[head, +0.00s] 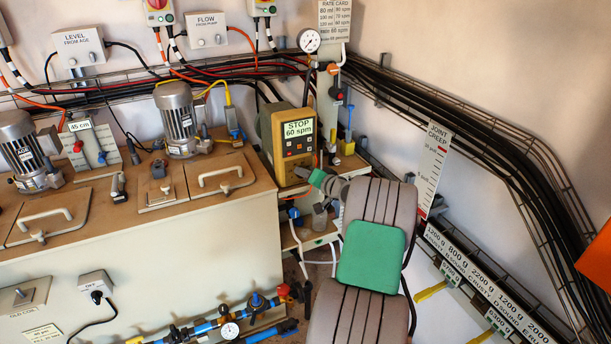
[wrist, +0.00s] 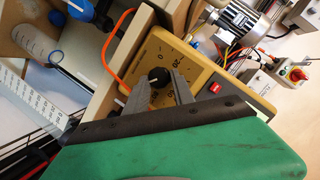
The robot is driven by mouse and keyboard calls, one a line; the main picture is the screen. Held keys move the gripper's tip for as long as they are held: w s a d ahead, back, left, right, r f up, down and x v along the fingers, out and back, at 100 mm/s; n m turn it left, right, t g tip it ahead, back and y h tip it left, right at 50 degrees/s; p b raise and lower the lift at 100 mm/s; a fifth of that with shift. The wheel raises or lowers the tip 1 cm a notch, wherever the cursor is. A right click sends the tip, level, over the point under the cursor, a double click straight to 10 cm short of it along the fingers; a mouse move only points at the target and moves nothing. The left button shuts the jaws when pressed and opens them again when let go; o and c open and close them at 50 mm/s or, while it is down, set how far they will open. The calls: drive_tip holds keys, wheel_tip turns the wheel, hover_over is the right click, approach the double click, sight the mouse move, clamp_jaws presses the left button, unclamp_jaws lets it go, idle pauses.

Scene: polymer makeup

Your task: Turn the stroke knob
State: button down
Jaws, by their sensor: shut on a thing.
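The stroke knob (wrist: 158,74) is a small black knob on a yellow dial face (wrist: 188,62) with printed numbers, seen in the wrist view. My gripper (wrist: 161,80) has its two grey fingers on either side of the knob and is shut on it. In the head view the yellow pump unit (head: 293,143) shows a display reading STOP 60 spm. My gripper (head: 317,177) reaches the lower right of this unit there. The knob is hidden in the head view.
A wooden-topped bench (head: 130,200) with motors and hatches stands left of the pump. A graduated cylinder (wrist: 32,42) and an orange tube (wrist: 112,40) are near my gripper. A pressure gauge (head: 309,40) is above the pump. Cable trays line the wall.

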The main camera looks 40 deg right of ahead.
drive_tip(key=shift+f+n+b, duration=0.1)
drive_tip(key=shift+n+b, duration=0.2)
drive_tip(key=shift+b, duration=0.3)
drive_tip(key=shift+w+a+f+n+g+h+b, duration=0.2)
drive_tip(key=shift+n+h+b, duration=1.6)
drive_tip(key=shift+b, duration=2.75)
drive_tip(key=shift+s+a+r+n+g+h+b, duration=0.2)
drive_tip(key=shift+n+h+b, duration=0.55)
drive_tip(key=shift+n+b, duration=2.95)
drive_tip(key=shift+w+a+f+n+g+h+b, duration=0.25)
drive_tip(key=shift+n+h+b, duration=1.15)
drive_tip(key=shift+b, duration=3.95)
drive_tip(key=shift+s+r, duration=0.1)
drive_tip(key=shift+r, duration=0.05)
drive_tip(key=c, duration=1.1)
unclamp_jaws()
